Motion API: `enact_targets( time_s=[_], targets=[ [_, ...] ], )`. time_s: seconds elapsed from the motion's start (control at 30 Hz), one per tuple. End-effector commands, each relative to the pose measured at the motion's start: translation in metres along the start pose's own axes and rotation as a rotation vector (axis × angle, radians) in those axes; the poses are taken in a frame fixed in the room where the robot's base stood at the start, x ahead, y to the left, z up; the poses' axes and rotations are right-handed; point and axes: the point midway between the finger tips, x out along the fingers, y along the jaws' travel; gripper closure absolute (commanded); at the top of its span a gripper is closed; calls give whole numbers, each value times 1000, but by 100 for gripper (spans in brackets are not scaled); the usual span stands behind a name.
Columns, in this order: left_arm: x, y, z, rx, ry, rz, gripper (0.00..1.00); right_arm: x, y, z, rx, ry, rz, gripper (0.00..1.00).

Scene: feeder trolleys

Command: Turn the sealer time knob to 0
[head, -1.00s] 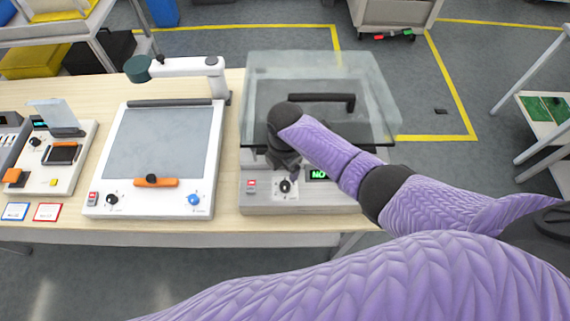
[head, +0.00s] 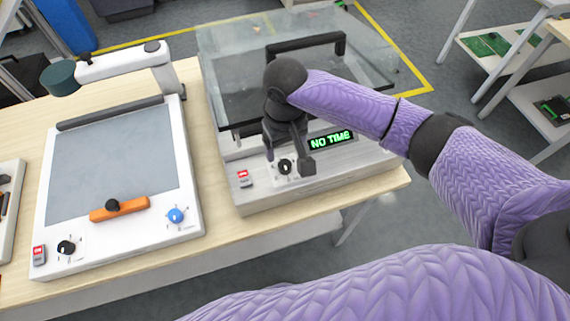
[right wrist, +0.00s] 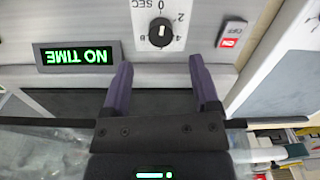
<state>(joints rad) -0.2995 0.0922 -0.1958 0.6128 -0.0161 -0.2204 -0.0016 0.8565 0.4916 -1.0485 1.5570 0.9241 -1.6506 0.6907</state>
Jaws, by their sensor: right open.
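The sealer (head: 340,188) is the pale machine with a raised clear lid. Its black time knob (head: 285,167) is on the front panel, left of a green display (head: 331,140) reading NO TIME. In the right wrist view the knob (right wrist: 160,34) shows upside down, with marks including 0, 2, 4 and 8 around it; its exact setting is hard to tell. My right gripper (head: 289,162) is open and empty at the front panel. In the right wrist view its fingertips (right wrist: 161,64) are apart, pointing towards the knob without touching it. My left gripper is out of view.
A red switch (head: 244,178) sits left of the knob. The clear lid (head: 225,80) stands behind my right gripper. A white device (head: 120,243) with an orange handle and blue knob stands to the left on the wooden table. Shelves with green boards stand at right.

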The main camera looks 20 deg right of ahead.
Motion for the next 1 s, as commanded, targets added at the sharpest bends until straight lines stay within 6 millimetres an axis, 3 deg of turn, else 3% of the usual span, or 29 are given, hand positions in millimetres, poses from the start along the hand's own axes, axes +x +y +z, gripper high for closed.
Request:
enact_targets(
  time_s=[0.03,0.2,0.57,0.93,1.0],
  targets=[
    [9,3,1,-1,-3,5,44,17,0,1,-1,-4,2,22],
    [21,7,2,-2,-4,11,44,49,0,0,-1,-2,1,22],
    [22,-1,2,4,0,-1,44,58,0,0,-2,1,1,22],
    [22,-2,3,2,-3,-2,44,58,0,0,-2,1,1,98],
    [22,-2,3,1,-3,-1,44,58,0,0,-2,1,1,100]
  ],
)
